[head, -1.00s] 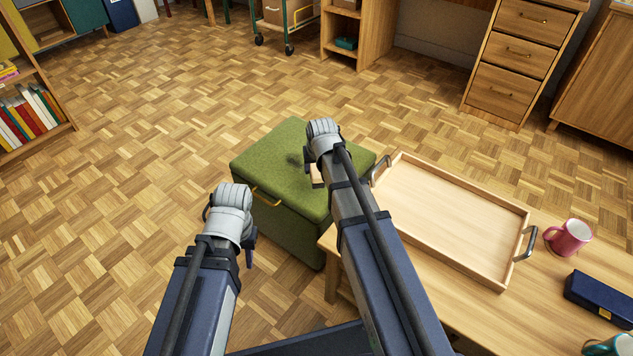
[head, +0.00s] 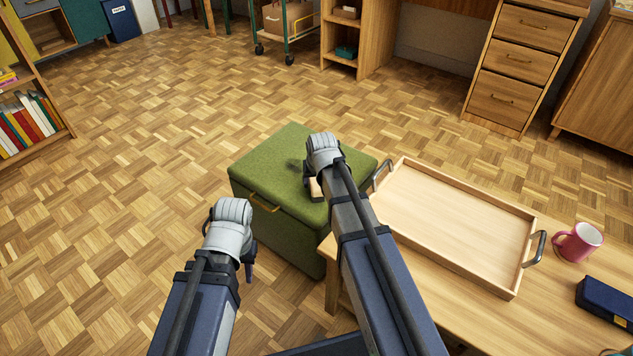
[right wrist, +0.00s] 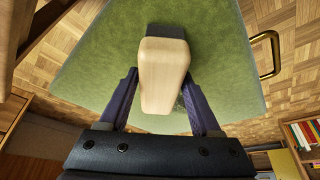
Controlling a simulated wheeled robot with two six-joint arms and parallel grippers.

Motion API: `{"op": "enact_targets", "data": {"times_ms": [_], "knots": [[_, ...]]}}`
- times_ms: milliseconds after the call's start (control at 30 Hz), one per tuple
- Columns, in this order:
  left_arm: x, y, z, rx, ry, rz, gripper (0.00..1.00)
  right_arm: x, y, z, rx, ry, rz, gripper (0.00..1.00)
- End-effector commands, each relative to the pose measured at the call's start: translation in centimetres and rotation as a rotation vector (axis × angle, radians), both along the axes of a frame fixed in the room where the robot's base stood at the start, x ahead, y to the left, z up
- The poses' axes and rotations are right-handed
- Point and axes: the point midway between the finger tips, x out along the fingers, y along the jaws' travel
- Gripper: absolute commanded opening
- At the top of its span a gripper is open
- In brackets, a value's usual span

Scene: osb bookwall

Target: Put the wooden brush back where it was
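The wooden brush, a pale block (right wrist: 163,75), is between the two fingers of my right gripper (right wrist: 162,78) in the right wrist view. Both fingertips press against its sides. In the head view only a small part of the brush (head: 316,188) shows beside my right gripper (head: 312,180), over the green storage ottoman (head: 262,165). I cannot tell whether the brush touches the ottoman's top. My left gripper (head: 249,262) is left of the ottoman's front, above the floor. Its fingers are mostly hidden by the wrist, so its opening does not show.
A wooden tray with dark handles (head: 455,215) lies on the low table (head: 410,285) right of the ottoman. A pink mug (head: 578,242) and a dark blue case (head: 606,300) are farther right. The parquet floor (head: 130,190) on the left is clear.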

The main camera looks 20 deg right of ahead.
Motion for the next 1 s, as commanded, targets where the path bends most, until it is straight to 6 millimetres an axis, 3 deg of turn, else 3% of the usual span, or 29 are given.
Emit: {"op": "enact_targets", "data": {"times_ms": [167,567,767,1000], "knots": [[0.0,0.0,0.0,0.000,0.000,0.000,0.35,0.0,0.0,0.0,0.000,0.000,0.000,0.85],[0.0,0.0,0.5,0.000,0.000,-0.001,0.35,0.0,0.0,0.5,0.000,0.000,0.000,0.85],[0.0,0.0,2.3,0.000,0.000,-0.004,0.35,-0.7,0.1,2.3,0.000,0.000,0.000,0.85],[0.0,0.0,5.7,0.000,0.001,-0.012,0.35,-2.1,0.2,5.7,0.000,0.000,0.000,0.85]]}}
